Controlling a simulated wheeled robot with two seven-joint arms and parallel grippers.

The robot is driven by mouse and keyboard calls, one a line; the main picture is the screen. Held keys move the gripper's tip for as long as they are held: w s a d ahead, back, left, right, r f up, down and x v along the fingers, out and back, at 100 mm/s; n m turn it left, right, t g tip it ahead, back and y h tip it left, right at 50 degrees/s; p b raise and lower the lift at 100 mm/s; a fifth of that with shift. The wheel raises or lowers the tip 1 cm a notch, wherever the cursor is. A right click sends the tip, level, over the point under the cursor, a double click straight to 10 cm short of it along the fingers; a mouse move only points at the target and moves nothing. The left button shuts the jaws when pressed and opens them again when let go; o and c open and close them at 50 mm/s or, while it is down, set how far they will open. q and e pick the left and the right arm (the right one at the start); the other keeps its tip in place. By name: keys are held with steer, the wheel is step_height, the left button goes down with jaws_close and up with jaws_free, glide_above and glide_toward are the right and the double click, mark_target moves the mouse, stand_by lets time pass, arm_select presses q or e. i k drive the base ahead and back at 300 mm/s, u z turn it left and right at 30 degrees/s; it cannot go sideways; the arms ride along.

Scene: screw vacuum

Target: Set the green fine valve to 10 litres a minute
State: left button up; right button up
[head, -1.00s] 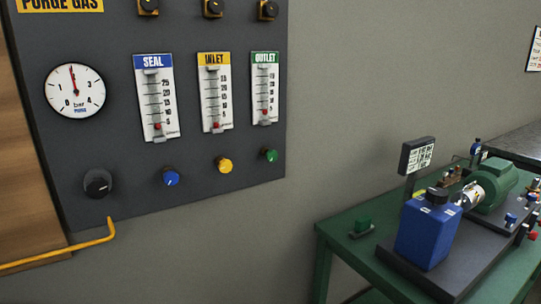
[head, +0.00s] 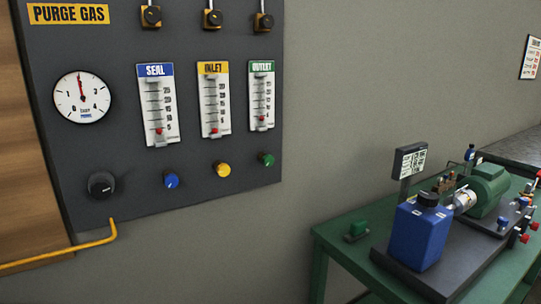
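The green fine valve (head: 266,159) is a small green knob at the lower right of the dark purge gas panel (head: 130,195). Above it is the OUTLET flowmeter (head: 261,95), a white scale with a green header. Its red float sits near the bottom of the scale; the exact reading is too small to tell. The yellow knob (head: 222,170) and blue knob (head: 171,180) are to the left, under the INLET flowmeter (head: 215,99) and SEAL flowmeter (head: 157,103). Neither of my grippers is in view.
A round gauge (head: 82,97) and black knob (head: 101,185) are on the panel's left. A yellow pipe (head: 75,250) runs below. A green table (head: 335,240) at lower right carries a blue container (head: 420,235) and a green motor (head: 488,190).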

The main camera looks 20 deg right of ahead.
mark_target(268, 161)
steer(key=k, duration=1.15)
steer(key=u, duration=0.65)
steer(key=i, duration=2.2)
steer(key=z, duration=0.9)
